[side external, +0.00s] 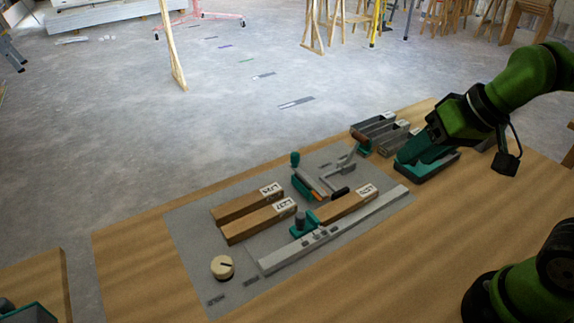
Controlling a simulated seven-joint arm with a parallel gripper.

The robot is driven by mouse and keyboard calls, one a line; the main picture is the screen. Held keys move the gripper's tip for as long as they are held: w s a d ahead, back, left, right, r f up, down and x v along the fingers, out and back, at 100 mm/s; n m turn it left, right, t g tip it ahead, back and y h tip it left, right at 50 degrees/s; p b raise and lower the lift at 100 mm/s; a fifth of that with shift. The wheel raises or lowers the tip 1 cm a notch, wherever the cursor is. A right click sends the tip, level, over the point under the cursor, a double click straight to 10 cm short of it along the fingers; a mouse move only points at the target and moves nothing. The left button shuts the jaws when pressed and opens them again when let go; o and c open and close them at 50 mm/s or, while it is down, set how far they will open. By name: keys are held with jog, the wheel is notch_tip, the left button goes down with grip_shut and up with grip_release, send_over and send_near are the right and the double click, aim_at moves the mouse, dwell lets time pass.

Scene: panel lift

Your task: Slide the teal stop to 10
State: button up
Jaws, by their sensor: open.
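The teal stop (301,226) with a dark grey knob stands at the long pale rail (345,228), left of the rail's middle. Small dark marks sit on the rail near it; they are too small to read, so I cannot tell which mark the stop is at. My gripper (404,159) is open, pointing down and left over a teal tray (440,167) at the right, well apart from the stop. The fingers are partly hard to tell from the teal tray below.
Wooden blocks labelled L294 (240,204), L237 (255,223) and L370 (345,206) lie on the grey panel (195,245). A teal-handled clamp (307,182), grey metal channels (372,127) and a cream round knob (222,267) are also there. The wooden table's front is clear.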

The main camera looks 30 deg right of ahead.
jog(key=w+a+f+n+g, duration=0.2)
jog(key=w+a+n+g, duration=0.1)
jog(key=w+a+n, duration=0.4)
jog(key=n+g+h, duration=0.2)
jog(key=n+g, duration=0.1)
jog(key=n, duration=1.3)
send_over(300, 215)
notch_tip(300, 215, down, 2)
notch_tip(300, 215, down, 16)
jog(key=shift+f, duration=0.1)
jog(key=shift+c, duration=0.2)
grip_shut()
